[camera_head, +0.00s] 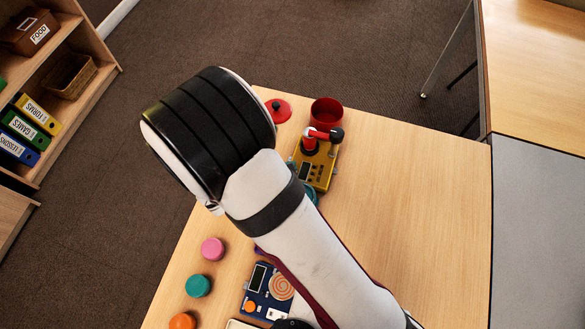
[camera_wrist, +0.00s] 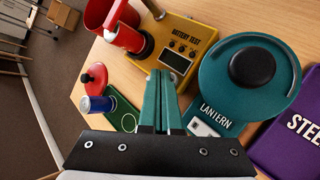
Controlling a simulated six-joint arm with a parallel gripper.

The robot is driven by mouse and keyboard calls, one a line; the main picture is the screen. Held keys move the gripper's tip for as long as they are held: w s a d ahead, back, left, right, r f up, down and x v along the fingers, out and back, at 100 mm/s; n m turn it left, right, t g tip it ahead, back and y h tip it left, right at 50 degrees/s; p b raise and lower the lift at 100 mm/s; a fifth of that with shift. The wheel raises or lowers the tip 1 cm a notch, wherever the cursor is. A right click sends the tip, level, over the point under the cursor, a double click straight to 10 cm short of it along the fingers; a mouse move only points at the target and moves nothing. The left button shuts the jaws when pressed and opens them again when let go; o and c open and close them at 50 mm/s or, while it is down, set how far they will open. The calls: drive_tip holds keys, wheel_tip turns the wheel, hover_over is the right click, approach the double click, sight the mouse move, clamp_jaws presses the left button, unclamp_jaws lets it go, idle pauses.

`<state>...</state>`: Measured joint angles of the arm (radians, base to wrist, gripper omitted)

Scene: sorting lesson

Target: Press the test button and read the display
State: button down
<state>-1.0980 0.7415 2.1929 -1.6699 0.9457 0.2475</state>
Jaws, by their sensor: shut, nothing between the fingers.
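The yellow tester labelled BATTERY TEST (camera_wrist: 205,32) stands on the table in the wrist view. It also shows in the head view (camera_head: 326,172), beyond my arm. Its display (camera_wrist: 175,60) is a dark window with no figures I can read. Several small dark controls (camera_wrist: 182,46) sit beside the label; I cannot tell which is the test button. A red cylinder (camera_wrist: 126,38) is at the tester's left side. My gripper (camera_wrist: 164,74) has teal fingers, shut and empty, with the tips at the tester's near edge in the picture; contact cannot be told.
A teal LANTERN piece (camera_wrist: 217,80) with a black knob and a purple box (camera_wrist: 292,130) are close on the right. A green plate (camera_wrist: 122,113), blue cylinder (camera_wrist: 97,104) and red lid (camera_wrist: 95,78) are left. A red pot (camera_head: 326,112) stands behind the tester. The table's right side is clear.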

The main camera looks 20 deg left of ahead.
drive_tip(key=shift+f, duration=0.4)
idle(0.3)
drive_tip(key=shift+r, duration=0.9)
wheel_tip(320, 180, up, 5)
idle(0.4)
idle(0.6)
